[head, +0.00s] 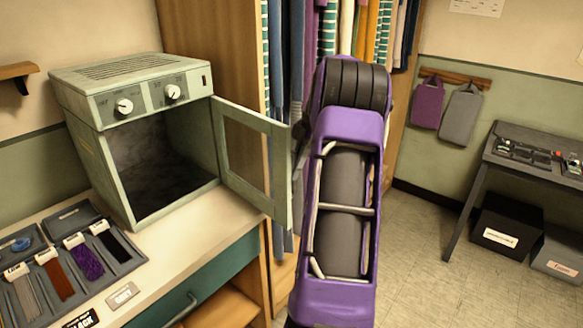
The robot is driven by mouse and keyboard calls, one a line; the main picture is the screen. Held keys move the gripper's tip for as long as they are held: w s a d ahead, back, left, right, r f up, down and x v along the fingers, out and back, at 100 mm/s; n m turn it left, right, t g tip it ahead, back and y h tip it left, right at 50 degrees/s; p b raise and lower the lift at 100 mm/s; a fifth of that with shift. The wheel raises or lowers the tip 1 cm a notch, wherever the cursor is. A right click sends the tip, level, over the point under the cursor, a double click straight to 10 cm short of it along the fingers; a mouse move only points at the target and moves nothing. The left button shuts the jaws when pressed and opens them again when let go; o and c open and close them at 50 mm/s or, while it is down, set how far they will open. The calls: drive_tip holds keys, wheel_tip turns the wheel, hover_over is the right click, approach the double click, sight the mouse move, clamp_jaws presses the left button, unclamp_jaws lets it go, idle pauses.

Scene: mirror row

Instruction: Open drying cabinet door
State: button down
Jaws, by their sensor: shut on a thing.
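The drying cabinet (128,80) is a pale green box with two white knobs, standing on the counter at the left. Its door (275,178), a framed panel with a window, stands wide open, swung out to the right. The dark, empty-looking inside (155,170) is in view. My purple arm fills the middle of the picture. A dark part of my gripper (298,145) shows at the door's free edge, shut on the door there. The fingertips and the exact grip point are mostly hidden behind my arm.
On the counter (190,228), a grey tray (120,262) holds several colored swatches in front of the cabinet. Hanging clothes (275,60) are behind the door and arm. At right stand a dark table (530,135) and boxes (507,226). The floor (425,260) between is clear.

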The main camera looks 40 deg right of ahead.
drive_tip(key=shift+d, duration=0.1)
idle(0.3)
drive_tip(key=c, duration=0.9)
unclamp_jaws()
drive_tip(key=shift+r, duration=0.15)
